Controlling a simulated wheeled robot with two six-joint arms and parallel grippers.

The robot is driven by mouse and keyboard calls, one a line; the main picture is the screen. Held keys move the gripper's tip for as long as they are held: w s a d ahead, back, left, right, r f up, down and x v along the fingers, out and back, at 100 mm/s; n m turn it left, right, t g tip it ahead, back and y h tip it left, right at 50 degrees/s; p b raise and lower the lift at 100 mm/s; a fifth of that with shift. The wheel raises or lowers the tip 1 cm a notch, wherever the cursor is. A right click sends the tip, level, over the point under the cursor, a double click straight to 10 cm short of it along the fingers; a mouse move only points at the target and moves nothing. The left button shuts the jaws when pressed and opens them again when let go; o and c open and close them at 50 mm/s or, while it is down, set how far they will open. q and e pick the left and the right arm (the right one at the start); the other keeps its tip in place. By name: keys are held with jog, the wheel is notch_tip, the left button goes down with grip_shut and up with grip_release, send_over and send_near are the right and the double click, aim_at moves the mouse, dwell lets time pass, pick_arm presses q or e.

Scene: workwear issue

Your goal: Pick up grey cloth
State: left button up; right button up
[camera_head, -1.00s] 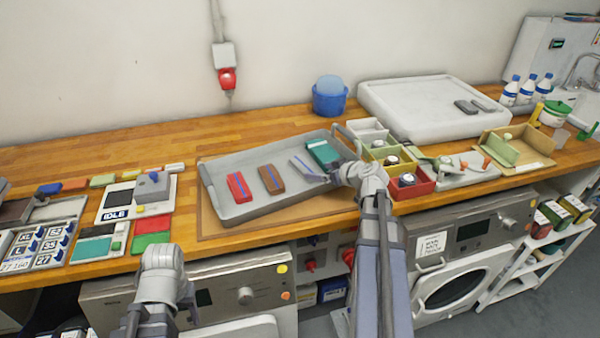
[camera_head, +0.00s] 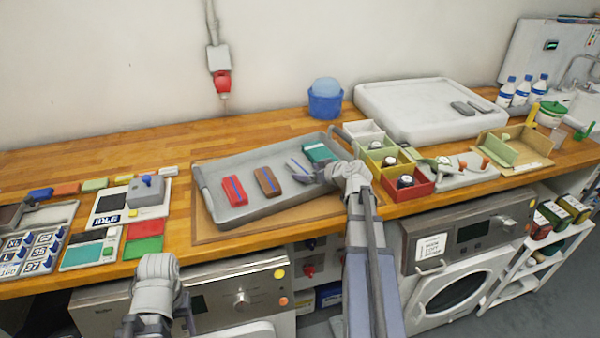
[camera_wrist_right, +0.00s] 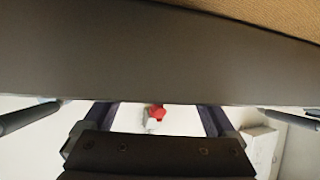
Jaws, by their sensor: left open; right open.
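A flat grey piece with thin blue lines (camera_head: 299,168) shows in the grey tray (camera_head: 208,197), between the brown bundle and the teal bundle. It looks like the grey cloth, but its outline blends with the tray and my fingers, so I cannot be sure. My right gripper (camera_head: 318,173) is open, low over the tray beside this piece and in front of the teal bundle (camera_head: 320,152). In the right wrist view its two dark fingers (camera_wrist_right: 157,118) stand apart, with a wide dark grey surface beyond. My left gripper (camera_head: 160,325) is open near the counter's front, away from the tray.
A red bundle (camera_head: 235,191) and a brown bundle (camera_head: 267,182) lie in the tray. Small coloured boxes, including a red one (camera_head: 418,186), stand right of my right arm.

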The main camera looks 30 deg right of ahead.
aim_at(302, 169)
jog(key=b+x, duration=0.1)
jog(key=x, duration=0.2)
jog(key=shift+w, duration=0.35)
jog(key=shift+r, duration=0.15)
jog(key=shift+c, duration=0.5)
jog(key=c, duration=1.1)
notch_tip(302, 169, up, 10)
jog(key=p, duration=1)
